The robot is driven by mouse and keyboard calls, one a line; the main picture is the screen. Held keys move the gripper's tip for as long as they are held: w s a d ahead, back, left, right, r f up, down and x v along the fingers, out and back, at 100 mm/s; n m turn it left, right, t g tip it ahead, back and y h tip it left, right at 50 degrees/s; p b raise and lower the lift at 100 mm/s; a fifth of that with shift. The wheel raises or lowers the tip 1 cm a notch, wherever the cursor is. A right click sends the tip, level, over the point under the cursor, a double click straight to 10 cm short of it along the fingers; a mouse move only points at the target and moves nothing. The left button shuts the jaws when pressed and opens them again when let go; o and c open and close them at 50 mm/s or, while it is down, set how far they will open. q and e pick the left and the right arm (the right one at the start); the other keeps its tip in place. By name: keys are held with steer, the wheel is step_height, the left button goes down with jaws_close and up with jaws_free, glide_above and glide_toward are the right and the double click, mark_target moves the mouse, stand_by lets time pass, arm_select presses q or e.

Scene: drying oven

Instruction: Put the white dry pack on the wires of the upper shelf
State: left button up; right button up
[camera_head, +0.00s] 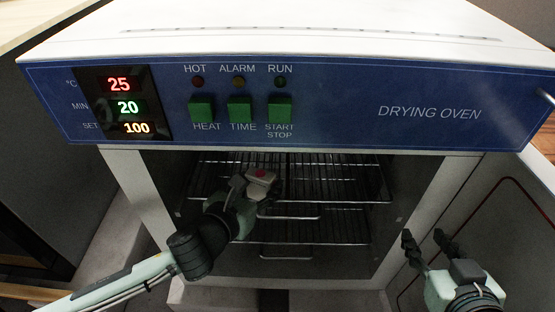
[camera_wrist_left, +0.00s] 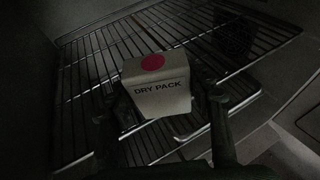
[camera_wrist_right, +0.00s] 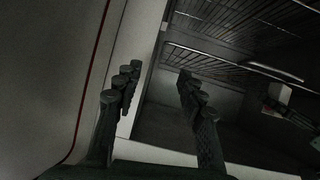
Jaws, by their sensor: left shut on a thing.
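The white dry pack (camera_wrist_left: 158,84), with a red dot on top and "DRY PACK" lettering, is held between the fingers of my left gripper (camera_wrist_left: 165,118). In the head view, the left gripper (camera_head: 248,190) is at the oven opening with the pack (camera_head: 261,177) at its tip. The wires of the upper shelf (camera_head: 335,182) spread behind and around the pack; I cannot tell whether the pack touches them. The upper shelf also shows in the left wrist view (camera_wrist_left: 215,35). My right gripper (camera_wrist_right: 155,100) is open and empty, in front of the open door at the right (camera_head: 430,250).
The drying oven (camera_head: 300,105) has a blue front panel above the opening. A lower wire shelf (camera_head: 320,230) lies beneath the upper one. The oven door (camera_head: 500,215) stands open at the right. The oven's side walls bound the opening.

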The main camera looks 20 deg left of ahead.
arm_select(q)
steer(key=w, duration=0.4)
steer(key=shift+w+d, duration=0.2)
steer(key=shift+d, duration=0.05)
steer(key=w, duration=0.3)
steer(key=shift+d, duration=0.2)
steer(key=shift+w+f+b, duration=0.25)
steer(key=shift+f+b, duration=0.05)
steer(key=shift+b, duration=0.1)
arm_select(e)
steer(key=r, duration=0.1)
steer(key=w+a+r+t+y, duration=0.1)
steer(key=a+r+t, duration=0.1)
steer(key=shift+w+a+r, duration=0.15)
steer(key=shift+a+r, duration=0.1)
arm_select(q)
steer(key=shift+f, duration=0.15)
steer(key=o, duration=1.3)
